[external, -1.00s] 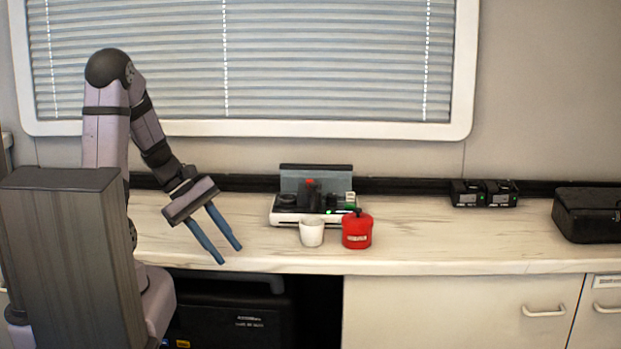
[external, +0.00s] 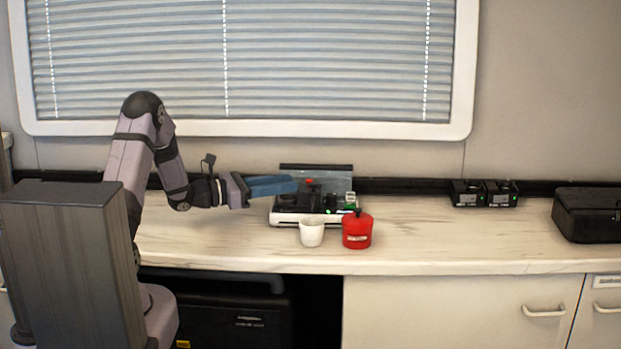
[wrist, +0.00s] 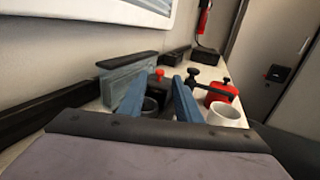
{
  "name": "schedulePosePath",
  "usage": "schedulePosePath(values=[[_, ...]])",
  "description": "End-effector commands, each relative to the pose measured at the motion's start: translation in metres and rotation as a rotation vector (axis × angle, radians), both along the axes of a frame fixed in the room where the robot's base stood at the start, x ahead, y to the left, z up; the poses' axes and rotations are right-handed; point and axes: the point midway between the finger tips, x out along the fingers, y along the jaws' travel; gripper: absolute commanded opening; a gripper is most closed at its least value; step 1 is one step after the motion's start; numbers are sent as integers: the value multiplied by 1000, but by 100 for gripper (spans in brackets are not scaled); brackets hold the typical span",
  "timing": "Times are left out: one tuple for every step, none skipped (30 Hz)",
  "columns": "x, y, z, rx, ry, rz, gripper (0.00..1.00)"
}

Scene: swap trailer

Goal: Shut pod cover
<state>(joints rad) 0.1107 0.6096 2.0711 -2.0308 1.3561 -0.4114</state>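The pod (external: 291,219) is a low white device with black parts and a red knob (external: 310,181) on the counter. Its translucent grey-blue cover (external: 340,179), with a dark top edge, stands raised along the back. In the wrist view the cover (wrist: 120,78) is just left of my fingers. My gripper (external: 293,183) is level and points right, its blue fingertips over the left part of the pod, in front of the cover. In the wrist view my gripper (wrist: 158,79) has its fingers apart with nothing held. Whether a finger touches the cover cannot be told.
A white cup (external: 312,235) and a red canister (external: 357,232) stand in front of the pod. Black battery units (external: 484,194) and a black case (external: 588,214) are farther right. The counter between the canister and the case is clear. The wall and window are behind.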

Motion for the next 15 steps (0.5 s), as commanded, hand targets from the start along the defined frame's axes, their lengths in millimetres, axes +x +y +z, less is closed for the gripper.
schedulePosePath(values=[[0,0,0,-1,0,0,31],[0,-1,0,0,0,0,31],[1,-2,0,0,0,0,31],[1,-3,0,0,0,-1,31],[2,-5,0,1,0,-1,31],[3,-8,0,1,0,-2,31],[4,-11,0,1,-1,-3,31],[5,-13,0,1,-1,-3,31],[6,-18,0,1,-1,-4,31],[7,-21,0,1,0,-4,31],[9,-25,0,1,-1,-4,31],[11,-30,0,3,-1,-4,31],[12,-34,0,3,-1,-5,31],[14,-38,0,2,-1,-5,31],[16,-42,0,2,-1,-4,31]])
